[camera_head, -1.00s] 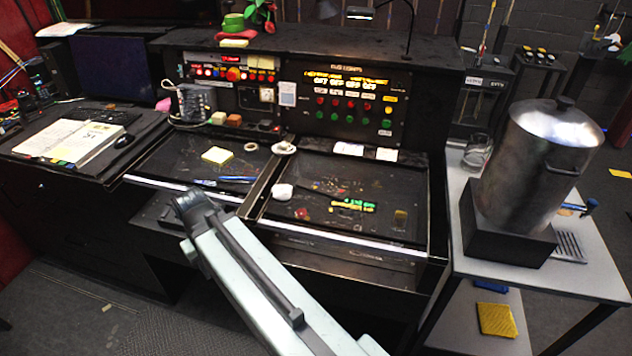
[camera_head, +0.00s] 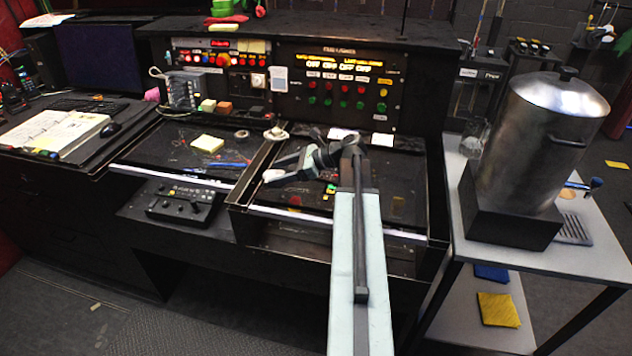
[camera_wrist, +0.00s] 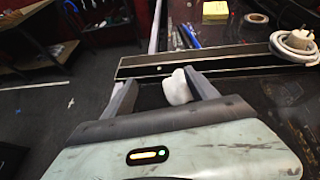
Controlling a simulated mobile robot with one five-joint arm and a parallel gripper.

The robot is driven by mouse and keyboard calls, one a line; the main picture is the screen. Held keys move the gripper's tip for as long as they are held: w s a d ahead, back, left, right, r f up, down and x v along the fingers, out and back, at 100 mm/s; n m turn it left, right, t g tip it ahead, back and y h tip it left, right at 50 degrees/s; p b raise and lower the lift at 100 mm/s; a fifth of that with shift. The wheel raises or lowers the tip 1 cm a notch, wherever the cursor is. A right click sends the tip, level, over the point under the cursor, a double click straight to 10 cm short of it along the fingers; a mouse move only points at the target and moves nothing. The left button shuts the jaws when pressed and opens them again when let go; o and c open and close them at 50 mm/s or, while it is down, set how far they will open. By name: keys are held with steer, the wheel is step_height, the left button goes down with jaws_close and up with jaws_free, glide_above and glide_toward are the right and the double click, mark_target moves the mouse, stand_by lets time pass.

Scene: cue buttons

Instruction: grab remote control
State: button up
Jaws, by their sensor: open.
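No object is clearly recognisable as a remote control. A black control box with buttons (camera_head: 185,202) sits on the low shelf under the desk, left of my arm. Green and yellow pieces lie on the right desk panel, now mostly hidden behind my arm. My gripper (camera_head: 270,168) is over the left part of that panel, fingers pointing left. In the wrist view my gripper (camera_wrist: 160,82) is open. A white lump (camera_wrist: 177,88) appears between the fingers, close to the right one; whether it touches is unclear.
The panel's raised edge (camera_wrist: 215,61) runs in front of the fingers. A yellow note pad (camera_head: 207,143), blue pens (camera_head: 230,165) and a white ring-shaped item (camera_head: 276,133) lie nearby. A large metal pot (camera_head: 545,145) stands on the side table at right.

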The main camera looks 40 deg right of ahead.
mark_target(322, 174)
steer(key=s+d+m+t+h, duration=0.1)
steer(key=s+d, duration=0.3)
steer(key=d, duration=0.1)
steer(key=s+d+f+m+h+b, duration=0.1)
steer(key=s+d, duration=0.3)
steer(key=d, duration=0.2)
steer(key=s+d+m+t+h, duration=0.1)
steer(key=s+d+m, duration=0.1)
steer(key=d, duration=0.3)
steer(key=shift+s+d+f+t+b, duration=0.1)
steer(key=shift+s+t+b, duration=0.1)
steer(key=shift+s, duration=0.25)
steer(key=shift+s+d+f+t+b, duration=0.1)
steer(key=shift+s+b, duration=0.05)
steer(key=shift+s, duration=0.3)
steer(key=shift+b+x, duration=0.5)
steer(key=shift+x, duration=0.7)
steer(key=b+x, duration=0.1)
steer(key=x, duration=0.1)
steer(key=b+x, duration=0.1)
steer(key=x, duration=0.2)
steer(key=shift+w+a+f, duration=0.15)
steer(key=shift+a, duration=0.3)
jaws_close()
step_height(322, 174, up, 11)
steer(key=p, duration=1)
steer(key=shift+f+p, duration=0.2)
steer(key=shift+p, duration=0.1)
